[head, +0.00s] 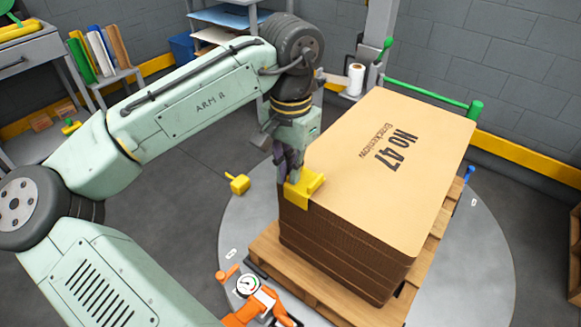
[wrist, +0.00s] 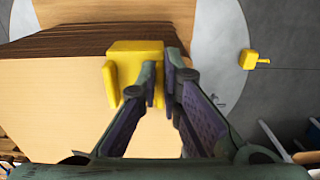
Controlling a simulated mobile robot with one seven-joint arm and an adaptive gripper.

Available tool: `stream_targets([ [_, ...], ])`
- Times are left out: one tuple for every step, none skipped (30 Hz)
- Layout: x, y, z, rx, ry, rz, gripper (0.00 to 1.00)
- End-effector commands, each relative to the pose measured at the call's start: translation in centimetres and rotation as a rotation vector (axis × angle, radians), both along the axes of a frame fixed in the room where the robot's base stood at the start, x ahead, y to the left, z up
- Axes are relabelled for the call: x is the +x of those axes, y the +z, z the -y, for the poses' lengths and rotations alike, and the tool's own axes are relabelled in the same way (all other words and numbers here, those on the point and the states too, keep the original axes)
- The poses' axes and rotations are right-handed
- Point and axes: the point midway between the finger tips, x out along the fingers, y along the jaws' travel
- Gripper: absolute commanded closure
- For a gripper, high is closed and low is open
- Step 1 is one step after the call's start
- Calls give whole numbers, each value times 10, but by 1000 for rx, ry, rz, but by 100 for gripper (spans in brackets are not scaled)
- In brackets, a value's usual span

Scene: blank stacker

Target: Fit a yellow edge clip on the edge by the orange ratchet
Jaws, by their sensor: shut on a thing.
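My gripper (head: 287,172) is shut on a yellow edge clip (head: 305,188) at the near-left top edge of the cardboard stack (head: 375,170). In the wrist view, the fingers (wrist: 168,85) pinch a wall of the clip (wrist: 132,55), which overlaps the stack's top edge near a corner. Whether the clip touches the board or sits just above it, I cannot tell. The orange ratchet (head: 262,308) with a round gauge stands low at the front, below and left of the clip. The gripped part is partly hidden in the head view.
The stack rests on a wooden pallet (head: 265,250) on a round grey plate (head: 470,270). A small yellow object with a handle (head: 238,183) lies left of the stack. A green bar (head: 430,95) runs along the far side. Open floor (head: 180,210) lies to the left.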

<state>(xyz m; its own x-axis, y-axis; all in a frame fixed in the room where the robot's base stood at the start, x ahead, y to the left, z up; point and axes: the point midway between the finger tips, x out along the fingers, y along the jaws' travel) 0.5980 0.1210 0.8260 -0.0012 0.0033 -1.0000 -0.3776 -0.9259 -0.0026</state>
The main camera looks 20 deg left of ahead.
Motion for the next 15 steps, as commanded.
stream_targets([
  [0, 0, 0, 0, 0, 0, 100],
  [0, -1, 0, 0, 0, 0, 100],
  [0, -1, 0, 0, 0, 0, 100],
  [0, -1, 0, 0, -1, 0, 100],
  [0, -2, 0, 0, -1, 0, 100],
  [0, -2, 0, 0, -1, 0, 100],
  [0, -2, 0, 0, -1, 0, 100],
  [0, -3, 0, 0, -1, 0, 100],
  [0, -3, 0, 0, -1, 0, 100],
  [0, -3, 0, 0, -1, 0, 100],
  [0, -4, 0, 0, -1, 0, 100],
  [0, -4, 0, 0, 0, 0, 100],
  [0, -5, 0, 0, 0, 0, 100],
  [0, -5, 0, 0, 0, 0, 100],
  [0, -5, 0, 0, 0, 0, 93],
])
